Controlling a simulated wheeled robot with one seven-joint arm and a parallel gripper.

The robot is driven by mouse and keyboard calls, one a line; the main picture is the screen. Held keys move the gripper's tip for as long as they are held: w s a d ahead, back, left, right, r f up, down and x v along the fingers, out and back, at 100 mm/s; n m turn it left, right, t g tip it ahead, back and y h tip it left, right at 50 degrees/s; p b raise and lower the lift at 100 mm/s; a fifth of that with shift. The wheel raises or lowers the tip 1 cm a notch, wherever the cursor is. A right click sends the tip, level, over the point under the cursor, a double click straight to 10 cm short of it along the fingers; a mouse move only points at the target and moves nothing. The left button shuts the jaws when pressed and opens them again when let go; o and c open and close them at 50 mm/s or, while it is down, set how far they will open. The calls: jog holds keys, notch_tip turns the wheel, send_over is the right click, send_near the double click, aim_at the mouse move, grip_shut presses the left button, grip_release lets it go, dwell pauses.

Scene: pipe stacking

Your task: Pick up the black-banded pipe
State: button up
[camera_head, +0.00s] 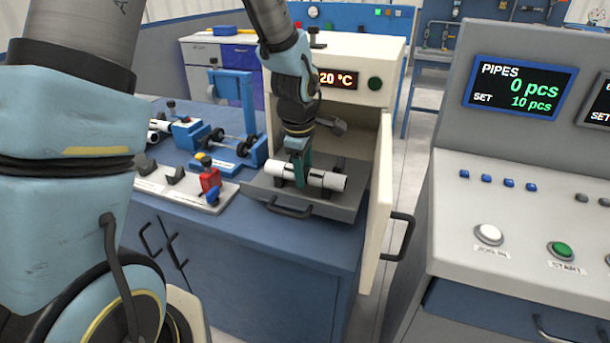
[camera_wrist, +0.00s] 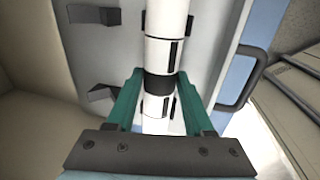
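The black-banded pipe (camera_wrist: 156,110) is white with a black band and dark slots. In the head view the pipe (camera_head: 324,180) lies nearly level over a grey tray (camera_head: 308,210) in front of the heater box. My gripper (camera_head: 301,172) points down at the pipe's middle. In the wrist view its green fingers (camera_wrist: 160,80) stand on either side of the pipe at the black band. They are very close to it, and I cannot tell whether they press on it. Whether the pipe rests on the tray is hidden.
The heater box (camera_head: 340,50) has an open cream door (camera_head: 381,195) just right of the tray. A control console (camera_head: 520,170) stands at the right, showing 0 pcs.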

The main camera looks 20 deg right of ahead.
grip_shut()
dwell(0.3)
notch_tip(320, 180, up, 10)
jog(key=shift+r+b, duration=0.1)
jog(key=shift+b, duration=0.7)
